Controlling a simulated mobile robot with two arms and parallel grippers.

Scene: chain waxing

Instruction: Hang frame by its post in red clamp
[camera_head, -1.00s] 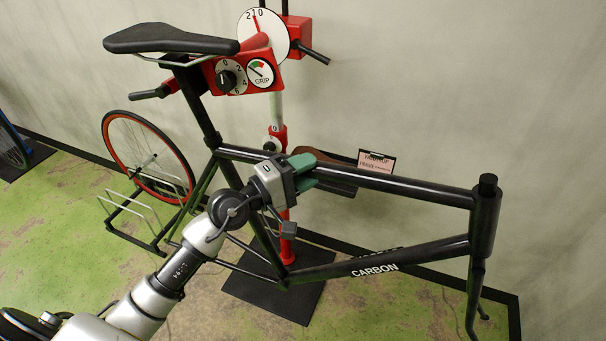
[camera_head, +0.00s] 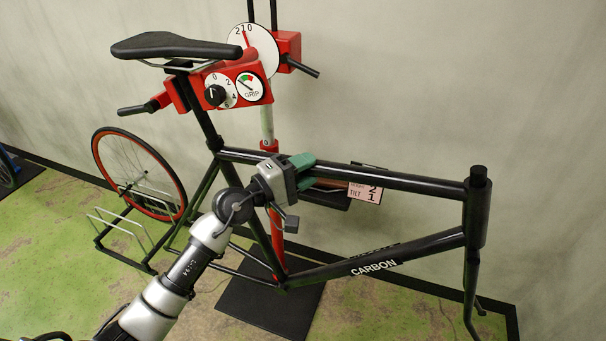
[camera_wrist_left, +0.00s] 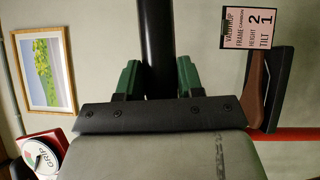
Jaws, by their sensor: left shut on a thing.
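The black bicycle frame (camera_head: 400,182), lettered CARBON, hangs roughly upright in front of the repair stand. Its seat post (camera_head: 204,118) rises on the left to a black saddle (camera_head: 175,45). The red clamp (camera_head: 222,72), with a dial and a GRIP gauge, is at the post's upper part. The post overlaps the clamp's left end; I cannot tell whether it sits inside the jaws. My left gripper (camera_head: 300,166) is shut on the top tube, its green fingers on either side of the tube in the left wrist view (camera_wrist_left: 157,80). My right gripper is not in view.
The stand's base plate (camera_head: 262,305) is on the floor. A work card (camera_head: 366,190) reading height 2, tilt 1 is behind the top tube. A wheel (camera_head: 140,172) stands in a rack at left. A wall is close behind; green floor is clear at front right.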

